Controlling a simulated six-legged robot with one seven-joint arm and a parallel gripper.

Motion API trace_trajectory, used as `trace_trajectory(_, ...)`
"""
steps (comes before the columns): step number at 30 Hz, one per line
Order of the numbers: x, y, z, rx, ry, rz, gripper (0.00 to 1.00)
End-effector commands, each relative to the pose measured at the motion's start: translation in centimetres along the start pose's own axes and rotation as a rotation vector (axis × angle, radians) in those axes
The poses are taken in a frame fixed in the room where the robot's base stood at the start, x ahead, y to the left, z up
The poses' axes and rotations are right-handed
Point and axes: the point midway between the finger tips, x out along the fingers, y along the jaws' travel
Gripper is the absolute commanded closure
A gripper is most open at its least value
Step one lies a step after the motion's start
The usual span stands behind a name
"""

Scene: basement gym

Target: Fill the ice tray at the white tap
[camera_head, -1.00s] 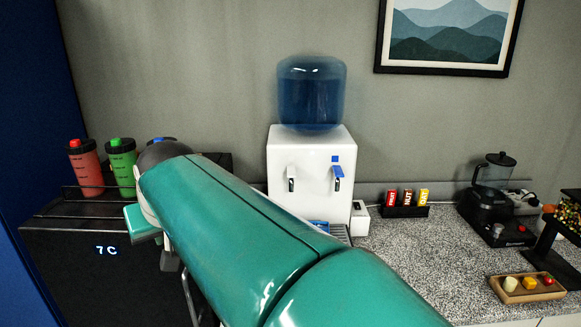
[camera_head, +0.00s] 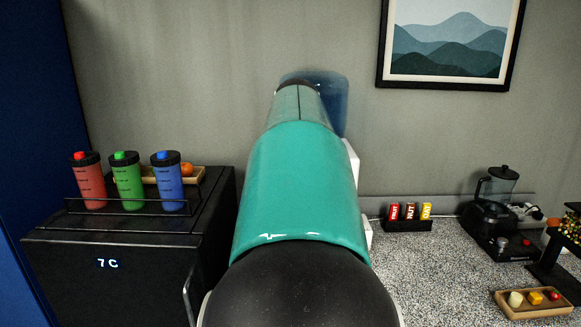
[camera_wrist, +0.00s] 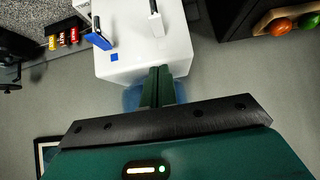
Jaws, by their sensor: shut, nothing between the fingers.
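The water dispenser (camera_wrist: 130,30) is white and appears upside down in the wrist view; only its right edge (camera_head: 354,165) shows past my arm in the head view. The white tap (camera_wrist: 157,22) is at the top middle of the wrist view, with the blue tap (camera_wrist: 99,38) to its left. My gripper (camera_wrist: 163,70) is shut and empty, with its fingertips over the dispenser's upper part, short of the white tap in the picture. The ice tray cannot be made out in either view now. My arm hides most of the dispenser in the head view.
The blue water bottle (camera_head: 338,98) is behind my arm. Left is a black fridge (camera_head: 130,270) with red (camera_head: 89,182), green (camera_head: 127,182) and blue (camera_head: 168,182) bottles and a fruit tray (camera_head: 207,176). Right are snack bars (camera_head: 410,213), a blender (camera_head: 495,205) and a wooden tray (camera_head: 520,312).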

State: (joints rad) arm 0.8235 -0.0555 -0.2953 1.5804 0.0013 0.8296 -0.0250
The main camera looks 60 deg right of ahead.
Motion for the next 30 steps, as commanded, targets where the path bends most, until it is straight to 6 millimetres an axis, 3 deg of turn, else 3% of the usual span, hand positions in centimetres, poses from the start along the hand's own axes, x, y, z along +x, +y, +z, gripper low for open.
trace_trajectory(15,9.7,0.1,0.3,0.001,-0.003,0.001,1.0)
trace_trajectory(21,11.4,0.0,2.3,0.0,-0.001,0.0,1.0)
trace_trajectory(30,11.9,0.0,2.9,0.0,0.001,0.0,1.0)
